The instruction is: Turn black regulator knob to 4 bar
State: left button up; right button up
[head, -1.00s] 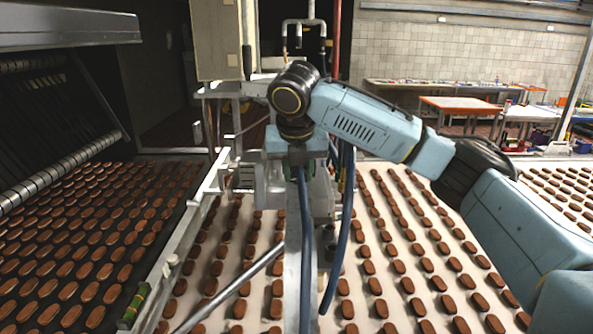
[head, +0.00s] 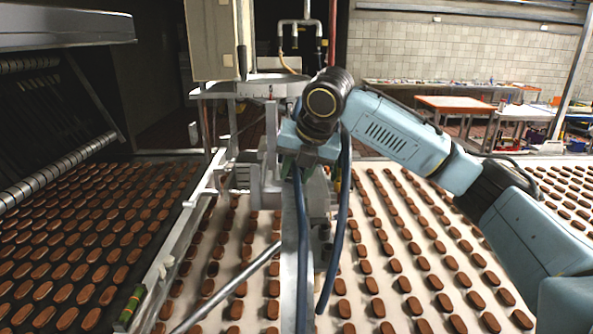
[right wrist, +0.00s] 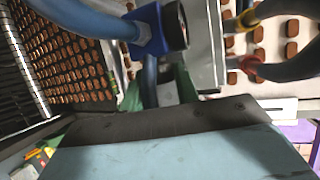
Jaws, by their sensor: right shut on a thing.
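In the head view my right gripper (head: 301,166) is at the metal stand above the belt, its body tilted. In the right wrist view its green fingers (right wrist: 157,88) close around the lower end of the regulator, below a blue block (right wrist: 150,30) with a round black part (right wrist: 174,25) on its side. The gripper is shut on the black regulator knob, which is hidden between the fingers. No scale or pressure reading can be made out. My left gripper is not in view.
Blue hoses (head: 303,240) hang from the stand over the conveyor belt (head: 385,240) with rows of chocolate-topped biscuits. A metal rail (head: 183,240) runs along the left. A grey box (head: 212,40) stands behind. Hoses (right wrist: 285,68) also pass close on the right in the wrist view.

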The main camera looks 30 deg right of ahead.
jog(key=o, duration=1)
jog(key=shift+c, duration=0.2)
jog(key=b+v, duration=0.1)
jog(key=v, duration=1.2)
jog(key=shift+s+r, duration=0.15)
jog(key=shift+s, duration=0.05)
